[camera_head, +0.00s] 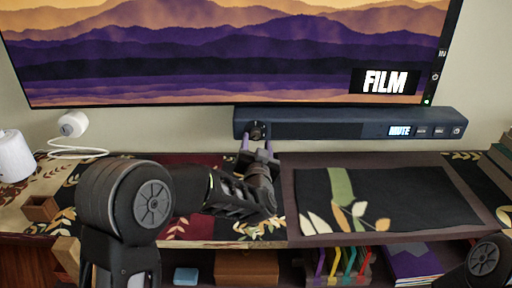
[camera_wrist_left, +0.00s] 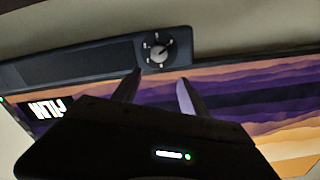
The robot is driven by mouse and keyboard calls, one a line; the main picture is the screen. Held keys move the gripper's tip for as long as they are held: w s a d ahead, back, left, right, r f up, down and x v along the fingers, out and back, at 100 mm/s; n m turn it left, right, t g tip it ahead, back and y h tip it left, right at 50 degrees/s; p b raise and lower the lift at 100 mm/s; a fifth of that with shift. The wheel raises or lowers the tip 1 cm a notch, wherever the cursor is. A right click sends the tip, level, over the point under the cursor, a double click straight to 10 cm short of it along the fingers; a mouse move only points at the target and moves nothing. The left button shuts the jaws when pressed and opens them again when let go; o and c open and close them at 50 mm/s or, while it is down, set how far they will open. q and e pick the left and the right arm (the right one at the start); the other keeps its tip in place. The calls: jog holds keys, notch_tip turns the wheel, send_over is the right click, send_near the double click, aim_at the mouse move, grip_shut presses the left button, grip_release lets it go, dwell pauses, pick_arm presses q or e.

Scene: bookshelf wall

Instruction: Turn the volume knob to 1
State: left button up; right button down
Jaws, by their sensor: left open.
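The volume knob (camera_head: 257,131) is a round dial near the left end of the dark soundbar (camera_head: 350,129) under the screen. In the left wrist view the knob (camera_wrist_left: 157,51) shows a light pointer line and small marks around it; I cannot read the marks. The soundbar's lit display (camera_head: 400,131) appears to read MUTE. My left gripper (camera_head: 257,146) is open, with its fingertips just in front of and slightly below the knob. In the left wrist view the two fingers (camera_wrist_left: 160,78) are apart with nothing between them, and the knob lies beyond the tips. My right gripper is out of view.
A large screen (camera_head: 220,55) with a FILM label hangs above the soundbar. A dark mat (camera_head: 410,200) lies on the shelf at right. A white round device (camera_head: 72,124) with a cable is at left. Several colored items sit on the lower shelf.

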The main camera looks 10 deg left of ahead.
aim_at(256, 135)
pick_arm(q)
notch_tip(256, 135, down, 2)
jog(key=shift+f+b, duration=0.1)
jog(key=shift+b, duration=0.35)
jog(key=shift+w, duration=0.15)
jog(key=x, duration=0.7)
jog(key=shift+w+a, duration=0.15)
jog(key=shift+w, duration=0.15)
grip_shut()
